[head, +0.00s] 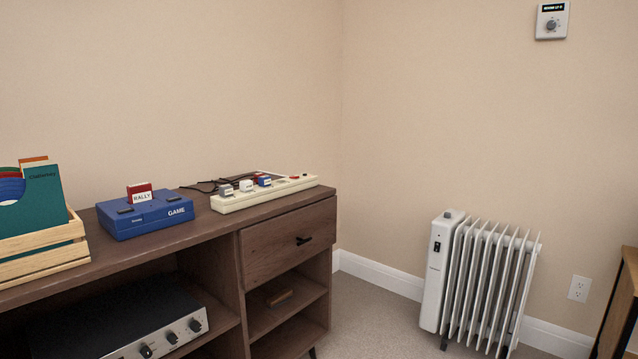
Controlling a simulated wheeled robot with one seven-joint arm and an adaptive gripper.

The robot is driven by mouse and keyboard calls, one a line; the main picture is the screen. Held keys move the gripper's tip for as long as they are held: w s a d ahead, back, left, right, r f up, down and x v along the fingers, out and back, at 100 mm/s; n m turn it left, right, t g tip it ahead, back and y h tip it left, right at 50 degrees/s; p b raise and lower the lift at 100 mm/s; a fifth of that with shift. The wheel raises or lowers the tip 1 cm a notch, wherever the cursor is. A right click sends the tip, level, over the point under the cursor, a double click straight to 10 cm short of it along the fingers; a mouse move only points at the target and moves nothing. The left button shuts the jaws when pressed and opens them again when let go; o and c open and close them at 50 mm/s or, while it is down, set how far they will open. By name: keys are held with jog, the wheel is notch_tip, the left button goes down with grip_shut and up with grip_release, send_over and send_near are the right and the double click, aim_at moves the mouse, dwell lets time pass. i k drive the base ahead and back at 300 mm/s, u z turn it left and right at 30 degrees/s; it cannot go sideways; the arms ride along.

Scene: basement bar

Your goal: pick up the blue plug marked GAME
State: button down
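A blue plug (264,181) with a small white label sits in a cream power strip (240,203) on top of the brown cabinet. The label is too small to read for certain. To its left in the strip are a white plug (246,185) and a grey plug (225,190), both labelled. Something dark red shows just behind the blue plug. A blue console (140,222) marked GAME stands left of the strip, with a red RALLY cartridge (139,193) upright in it. My gripper is not in view.
A wooden record crate (45,258) stands at the left on the cabinet (270,245). Dark cables lie behind the strip. A white radiator (480,275) stands on the floor at the right, with a wooden piece of furniture (622,310) beyond it. Carpet between cabinet and radiator is clear.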

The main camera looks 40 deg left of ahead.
aim_at(263, 181)
jog(key=i, duration=0.85)
jog(key=u, duration=0.45)
jog(key=i, duration=1.55)
jog(key=u, duration=1.7)
jog(key=i, duration=0.85)
jog(key=u, duration=0.9)
